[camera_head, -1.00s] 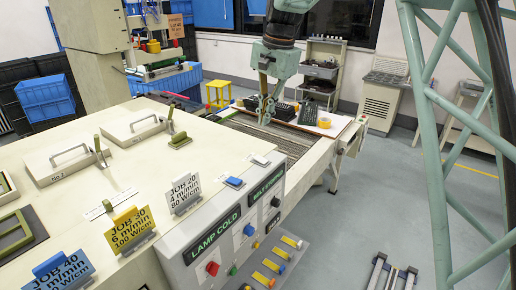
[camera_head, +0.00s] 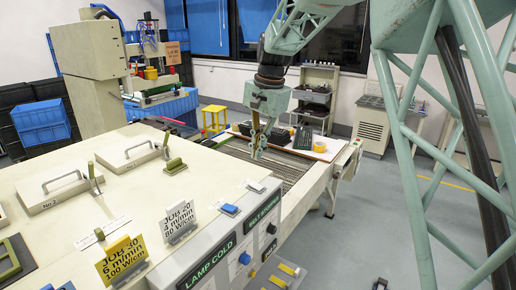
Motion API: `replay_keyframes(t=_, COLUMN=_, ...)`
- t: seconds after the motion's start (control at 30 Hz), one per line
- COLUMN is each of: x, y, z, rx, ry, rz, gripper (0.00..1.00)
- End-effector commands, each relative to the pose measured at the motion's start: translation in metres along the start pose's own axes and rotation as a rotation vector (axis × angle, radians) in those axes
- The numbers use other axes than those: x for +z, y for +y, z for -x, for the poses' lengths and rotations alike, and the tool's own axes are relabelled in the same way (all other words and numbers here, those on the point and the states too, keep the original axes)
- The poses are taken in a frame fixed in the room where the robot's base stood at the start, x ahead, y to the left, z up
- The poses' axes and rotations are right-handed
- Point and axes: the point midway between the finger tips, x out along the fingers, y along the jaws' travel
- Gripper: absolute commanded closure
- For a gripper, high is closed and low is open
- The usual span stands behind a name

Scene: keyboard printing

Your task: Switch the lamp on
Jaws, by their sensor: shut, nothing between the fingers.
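The control panel (camera_head: 225,273) is on the front of the cream machine, at the bottom middle. It bears a dark sign (camera_head: 207,262) reading "LAMP COLD" and another sign (camera_head: 262,211) that seems to read "BELT STOPPED". A blue knob (camera_head: 244,258) and a black knob (camera_head: 271,228) show on it. Which control is the lamp's switch I cannot tell, and the panel's lower part is cut off by the frame. My gripper (camera_head: 257,152) points down above the conveyor belt, behind and apart from the panel. Its fingers are together and empty.
On the machine top stand job cards (camera_head: 178,222), a yellow one (camera_head: 122,262), handled lids (camera_head: 128,152) and a blue block (camera_head: 229,210). Yellow levers (camera_head: 288,269) sit below the panel.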

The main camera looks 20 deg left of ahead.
Motion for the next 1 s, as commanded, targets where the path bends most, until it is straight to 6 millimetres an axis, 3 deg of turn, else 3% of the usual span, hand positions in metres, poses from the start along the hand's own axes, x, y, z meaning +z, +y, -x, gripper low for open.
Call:
replay_keyframes(t=0.6, x=0.000, y=0.001, z=-0.082, rx=0.002, ry=-0.001, rz=0.000, gripper=1.00)
replay_keyframes(t=1.0, x=0.000, y=0.000, z=-0.108, rx=0.001, ry=0.000, rz=0.000, gripper=1.00)
